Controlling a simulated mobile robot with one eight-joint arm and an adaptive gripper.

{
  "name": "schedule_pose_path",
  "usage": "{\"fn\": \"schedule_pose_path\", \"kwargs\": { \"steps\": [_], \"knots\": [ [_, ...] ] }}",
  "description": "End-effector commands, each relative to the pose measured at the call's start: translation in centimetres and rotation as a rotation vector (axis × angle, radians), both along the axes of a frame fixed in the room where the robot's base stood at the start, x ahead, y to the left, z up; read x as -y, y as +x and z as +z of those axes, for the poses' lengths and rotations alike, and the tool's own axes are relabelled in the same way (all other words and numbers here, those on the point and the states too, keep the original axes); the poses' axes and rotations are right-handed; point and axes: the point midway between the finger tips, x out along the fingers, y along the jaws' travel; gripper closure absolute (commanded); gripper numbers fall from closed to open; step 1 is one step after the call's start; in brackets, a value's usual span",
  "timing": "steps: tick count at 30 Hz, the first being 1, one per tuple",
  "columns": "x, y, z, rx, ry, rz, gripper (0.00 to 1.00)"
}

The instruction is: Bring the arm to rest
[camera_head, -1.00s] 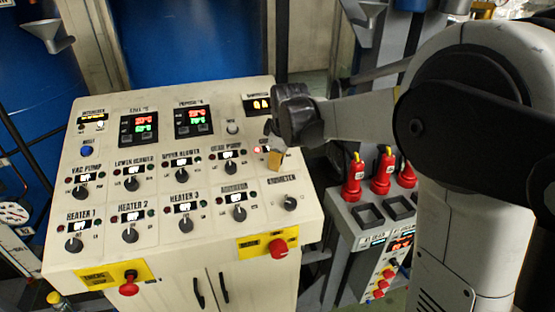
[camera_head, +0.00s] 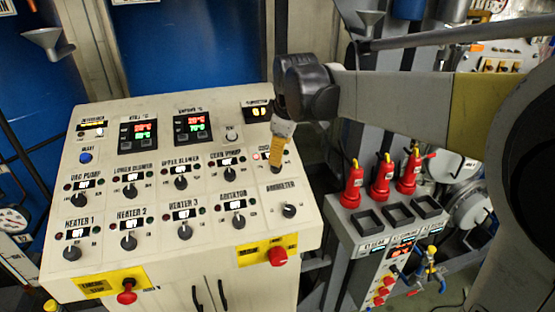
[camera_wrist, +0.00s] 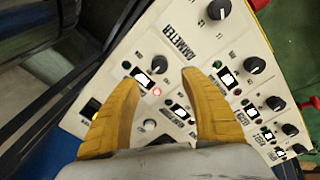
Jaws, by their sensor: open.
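My gripper (camera_head: 278,155) is over the right side of the sloped control panel (camera_head: 105,215) in the head view, below my dark wrist. In the wrist view its two yellow fingers (camera_wrist: 163,82) are spread apart with nothing between them. A knob (camera_wrist: 159,64) with a small display and a lit red lamp (camera_wrist: 157,92) shows beyond the gap. In the head view the gripper partly covers that knob's spot. I cannot tell whether the fingertips touch the panel.
A red emergency button (camera_head: 126,297) and a red knob (camera_head: 277,257) stick out from the panel's front. Red plugs (camera_head: 382,178) stand on a grey unit to the right. A metal funnel (camera_head: 47,40) is at the back left. Blue drums (camera_head: 190,45) stand behind.

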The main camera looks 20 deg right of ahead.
Motion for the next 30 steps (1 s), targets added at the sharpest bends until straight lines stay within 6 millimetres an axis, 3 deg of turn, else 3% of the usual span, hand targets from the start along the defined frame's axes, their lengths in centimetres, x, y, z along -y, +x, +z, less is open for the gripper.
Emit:
{"fn": "schedule_pose_path", "kwargs": {
  "steps": [7, 19, 23, 30],
  "knots": [
    [0.0, -1.0, 2.3, 0.0, 0.0, 0.0, 0.47],
    [0.0, -1.9, 1.8, 0.005, 0.01, -0.022, 0.47],
    [0.0, -5.5, -1.0, 0.032, 0.062, -0.133, 0.47],
    [0.0, -16.7, -11.3, 0.117, 0.259, -0.494, 0.47]
  ]
}}
